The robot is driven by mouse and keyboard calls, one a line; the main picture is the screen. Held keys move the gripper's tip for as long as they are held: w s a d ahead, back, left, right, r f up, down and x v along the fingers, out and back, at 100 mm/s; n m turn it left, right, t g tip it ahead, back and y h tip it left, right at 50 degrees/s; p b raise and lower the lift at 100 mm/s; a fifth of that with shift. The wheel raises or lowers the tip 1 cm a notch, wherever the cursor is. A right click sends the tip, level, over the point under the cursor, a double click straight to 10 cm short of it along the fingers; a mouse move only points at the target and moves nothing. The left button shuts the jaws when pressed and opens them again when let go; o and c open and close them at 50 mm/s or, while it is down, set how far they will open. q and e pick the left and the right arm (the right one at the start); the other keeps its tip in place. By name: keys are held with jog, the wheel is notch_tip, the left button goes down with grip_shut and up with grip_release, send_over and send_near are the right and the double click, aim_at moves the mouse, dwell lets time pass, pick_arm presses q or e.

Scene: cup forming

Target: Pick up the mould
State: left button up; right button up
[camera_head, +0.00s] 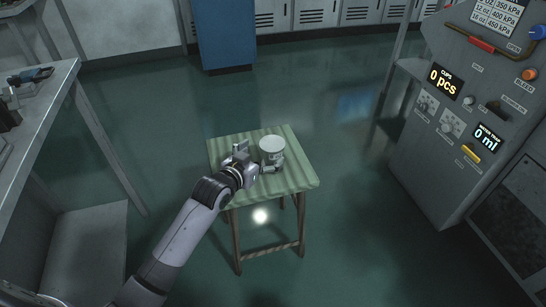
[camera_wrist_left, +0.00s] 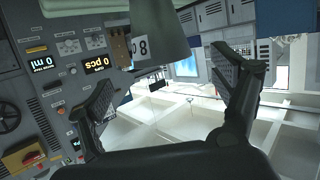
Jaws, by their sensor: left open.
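The mould (camera_head: 271,146), a pale grey-white cup-like body, stands upright on a small stool with a green striped top (camera_head: 300,174). My left gripper (camera_head: 256,163) is right beside it, at its left and near side, low over the stool top. In the left wrist view a grey tapered body with dark digits, seemingly the mould (camera_wrist_left: 160,38), hangs in from the top edge. The two fingers of my left gripper (camera_wrist_left: 172,76) are spread wide, with a gap between them. Contact with the mould cannot be made out. My right gripper is out of view.
A grey control machine (camera_head: 425,175) with displays stands at the right. A metal workbench (camera_head: 45,95) with tools is at the left. A blue cabinet (camera_head: 224,35) and lockers (camera_head: 315,14) stand at the back. The green floor around the stool is clear.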

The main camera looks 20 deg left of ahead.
aim_at(272, 143)
pick_arm(q)
jog(key=shift+x, duration=1.35)
jog(key=b+x, duration=0.2)
jog(key=x, duration=0.2)
jog(key=shift+s+a+f, duration=0.1)
jog(key=shift+f, duration=0.1)
jog(key=shift+w+f, duration=0.1)
jog(key=shift+w, duration=0.3)
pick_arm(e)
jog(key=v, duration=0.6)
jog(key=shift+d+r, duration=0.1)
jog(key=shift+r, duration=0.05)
pick_arm(q)
jog(key=shift+s, duration=0.1)
jog(key=c, duration=1.6)
